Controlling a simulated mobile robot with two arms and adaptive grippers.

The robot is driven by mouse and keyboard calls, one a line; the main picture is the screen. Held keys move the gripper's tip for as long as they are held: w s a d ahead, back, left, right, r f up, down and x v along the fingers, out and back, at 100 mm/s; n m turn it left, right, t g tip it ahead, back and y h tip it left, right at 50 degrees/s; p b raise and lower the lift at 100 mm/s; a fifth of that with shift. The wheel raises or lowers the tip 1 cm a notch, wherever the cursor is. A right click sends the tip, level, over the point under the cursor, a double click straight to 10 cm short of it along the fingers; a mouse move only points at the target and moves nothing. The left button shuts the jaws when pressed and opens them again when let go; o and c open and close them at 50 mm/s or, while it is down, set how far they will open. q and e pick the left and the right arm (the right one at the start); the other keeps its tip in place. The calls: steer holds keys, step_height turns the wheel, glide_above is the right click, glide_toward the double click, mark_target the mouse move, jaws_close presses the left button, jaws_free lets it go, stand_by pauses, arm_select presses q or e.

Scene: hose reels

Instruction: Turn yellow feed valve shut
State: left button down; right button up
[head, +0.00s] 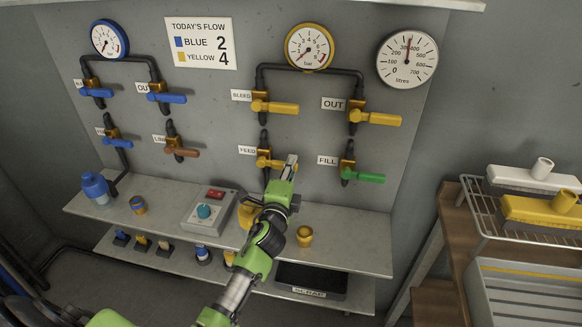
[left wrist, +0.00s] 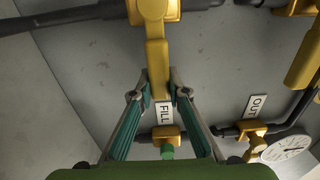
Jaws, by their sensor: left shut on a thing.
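The yellow feed valve (head: 271,163) is on the grey panel, right of its FEED label (head: 247,150). Its handle points right, roughly level, across its upright black pipe. My left gripper (head: 290,168) is at the free right end of this handle. In the left wrist view, the yellow handle (left wrist: 157,58) runs down between the two fingertips of my left gripper (left wrist: 159,88), which are shut on its end. The fingers partly hide the handle tip in the head view. My right gripper is not in view.
The green-handled fill valve (head: 363,176) is close on the right; yellow bleed (head: 275,106) and out (head: 375,118) valves are above. A rack with brushes (head: 530,180) stands right.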

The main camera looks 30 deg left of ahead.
arm_select(q)
steer(key=c, duration=1.9)
jaws_free()
steer(key=v, duration=1.2)
steer(key=shift+f, duration=0.1)
